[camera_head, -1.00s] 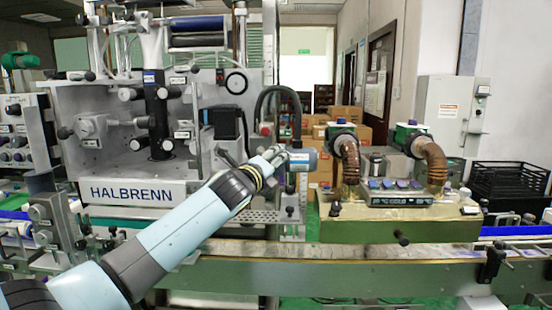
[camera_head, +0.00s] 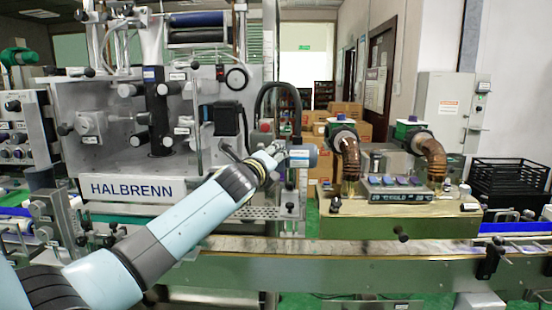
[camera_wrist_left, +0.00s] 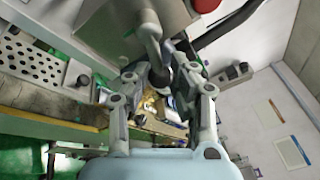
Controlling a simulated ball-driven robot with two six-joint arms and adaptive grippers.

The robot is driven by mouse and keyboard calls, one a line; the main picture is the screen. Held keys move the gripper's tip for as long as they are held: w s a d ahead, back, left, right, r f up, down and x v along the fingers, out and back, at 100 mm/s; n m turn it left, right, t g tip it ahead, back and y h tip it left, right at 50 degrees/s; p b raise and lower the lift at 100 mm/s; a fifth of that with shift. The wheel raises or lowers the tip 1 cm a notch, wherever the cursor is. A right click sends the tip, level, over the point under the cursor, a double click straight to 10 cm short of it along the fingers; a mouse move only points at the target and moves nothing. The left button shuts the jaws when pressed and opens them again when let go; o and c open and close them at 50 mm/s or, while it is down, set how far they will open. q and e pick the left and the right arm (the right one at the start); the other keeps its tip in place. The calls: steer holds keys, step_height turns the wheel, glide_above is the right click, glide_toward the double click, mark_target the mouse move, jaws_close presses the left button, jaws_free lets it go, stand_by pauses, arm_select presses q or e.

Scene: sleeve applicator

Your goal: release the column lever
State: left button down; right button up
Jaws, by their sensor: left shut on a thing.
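My left gripper (camera_head: 277,150) reaches in from the lower left to the column at the right side of the HALBRENN machine, beside a grey cylinder with a label (camera_head: 303,156). In the left wrist view the left gripper (camera_wrist_left: 158,82) has its two fingers on either side of a dark lever knob (camera_wrist_left: 160,77) and is shut on it. A grey bent lever arm (camera_wrist_left: 150,35) runs from the knob up to the machine. In the head view the lever is mostly hidden by the gripper. My right gripper is not in view.
The HALBRENN machine (camera_head: 130,189) stands behind my arm. A red button (camera_wrist_left: 205,4) is close to the lever. A conveyor rail (camera_head: 370,250) runs along the front. A brass shrink tunnel (camera_head: 345,225) with two hoses stands to the right.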

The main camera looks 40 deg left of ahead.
arm_select(q)
steer(key=n+b, duration=0.2)
steer(key=b, duration=0.1)
steer(key=r+n+t+b, duration=0.1)
steer(key=n+b, duration=0.1)
steer(key=b, duration=0.1)
steer(key=shift+w+d+y, duration=0.1)
steer(key=shift+d+y, duration=0.05)
steer(key=shift+y, duration=0.15)
steer(key=shift+r+n+b, duration=0.3)
steer(key=shift+n+b, duration=0.05)
steer(key=shift+n, duration=0.05)
steer(key=shift+r, duration=0.1)
steer(key=c, duration=1.1)
jaws_free()
steer(key=v, duration=1.2)
steer(key=shift+f, duration=0.3)
